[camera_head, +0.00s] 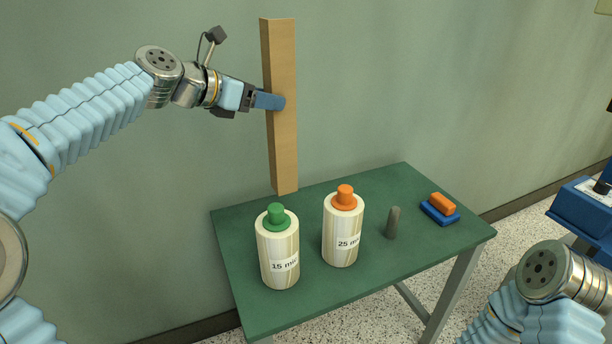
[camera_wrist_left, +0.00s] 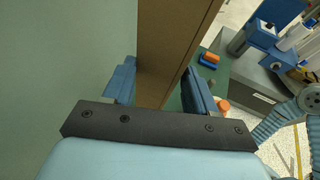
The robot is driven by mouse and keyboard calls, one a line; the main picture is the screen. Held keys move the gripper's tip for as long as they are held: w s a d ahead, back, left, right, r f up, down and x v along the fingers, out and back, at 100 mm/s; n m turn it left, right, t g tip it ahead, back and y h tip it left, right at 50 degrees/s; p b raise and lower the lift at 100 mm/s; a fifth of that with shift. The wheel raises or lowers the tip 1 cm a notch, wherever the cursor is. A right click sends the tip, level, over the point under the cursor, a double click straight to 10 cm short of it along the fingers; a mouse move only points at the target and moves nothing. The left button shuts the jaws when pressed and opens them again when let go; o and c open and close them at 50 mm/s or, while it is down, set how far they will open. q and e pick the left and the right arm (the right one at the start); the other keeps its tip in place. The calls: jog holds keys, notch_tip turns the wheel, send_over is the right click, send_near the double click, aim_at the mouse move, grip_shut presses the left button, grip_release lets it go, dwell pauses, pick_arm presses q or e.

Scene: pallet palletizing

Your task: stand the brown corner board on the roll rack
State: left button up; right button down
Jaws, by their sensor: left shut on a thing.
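The brown corner board (camera_head: 284,140) stands upright in the head view, long and narrow. My left gripper (camera_head: 272,101) is shut on it around mid-height, coming from the left. In the left wrist view the board (camera_wrist_left: 172,45) passes between the blue fingers of the left gripper (camera_wrist_left: 155,85). Its lower end shows in front of the back edge of the green-topped roll rack (camera_head: 330,290); I cannot tell whether it touches the top. My right arm shows at lower right, with its gripper out of view.
On the green top stand a 15 mic roll with a green cap (camera_head: 278,250), a 25 mic roll with an orange cap (camera_head: 342,230) and a grey peg (camera_head: 392,222). An orange block (camera_head: 442,204) lies on a blue base. A blue machine (camera_head: 583,215) stands at right.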

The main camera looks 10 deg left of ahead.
aim_at(271, 140)
pick_arm(q)
notch_tip(271, 140, down, 9)
jog(key=b, duration=0.3)
jog(key=shift+f, duration=0.2)
jog(key=o, duration=1.1)
jog(key=shift+r, duration=0.25)
jog(key=v, duration=1.2)
